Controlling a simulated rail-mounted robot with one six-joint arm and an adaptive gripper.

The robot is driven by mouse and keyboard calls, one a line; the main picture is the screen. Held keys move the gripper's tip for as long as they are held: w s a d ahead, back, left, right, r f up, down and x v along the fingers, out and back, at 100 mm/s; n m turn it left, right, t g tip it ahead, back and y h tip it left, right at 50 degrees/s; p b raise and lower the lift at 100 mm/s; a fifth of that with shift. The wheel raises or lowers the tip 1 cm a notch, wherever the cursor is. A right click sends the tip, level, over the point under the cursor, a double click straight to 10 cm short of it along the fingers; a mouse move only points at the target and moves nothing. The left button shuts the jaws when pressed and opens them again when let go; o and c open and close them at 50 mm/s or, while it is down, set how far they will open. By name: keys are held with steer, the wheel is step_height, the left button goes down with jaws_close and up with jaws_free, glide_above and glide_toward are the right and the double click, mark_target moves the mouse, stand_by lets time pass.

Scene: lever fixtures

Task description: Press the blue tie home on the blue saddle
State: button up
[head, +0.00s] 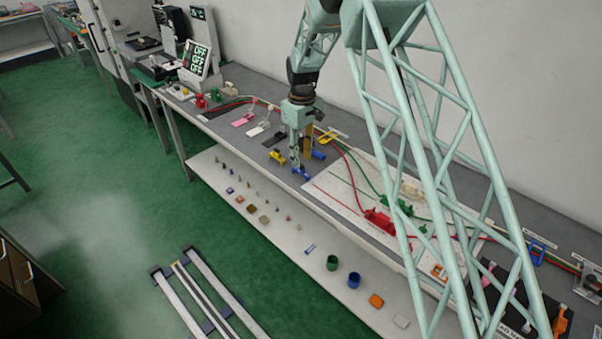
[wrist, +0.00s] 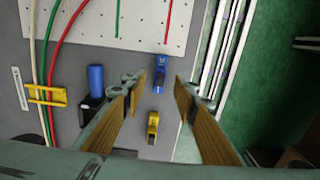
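A small blue fixture (wrist: 160,73) stands on the grey bench top, near the edge of the white panel. I take it for the blue saddle. The blue tie cannot be told apart from it at this size. It also shows in the head view (head: 302,173), just under my gripper (head: 299,164). In the wrist view my gripper (wrist: 160,84) is open, with tan-padded fingers apart. The blue fixture appears between the fingertips, with a gap on each side. I see no contact. The height of the fingertips above it is hard to tell.
A yellow fixture (wrist: 153,125) stands close by. A blue cylinder (wrist: 96,80) and a yellow frame (wrist: 46,95) lie to the left in the wrist view. Red and green cables (wrist: 58,45) run past. The bench's front edge is close on the right.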

mark_target(301, 169)
steer(key=shift+f, duration=0.9)
steer(key=shift+w+a+f+b, duration=0.1)
steer(key=shift+f+b, duration=0.1)
steer(key=shift+f, duration=1.1)
steer(key=shift+a+f+b, duration=0.1)
steer(key=shift+f+b, duration=0.05)
steer(key=shift+f, duration=1.15)
steer(key=shift+c, duration=0.4)
steer(key=c, duration=0.7)
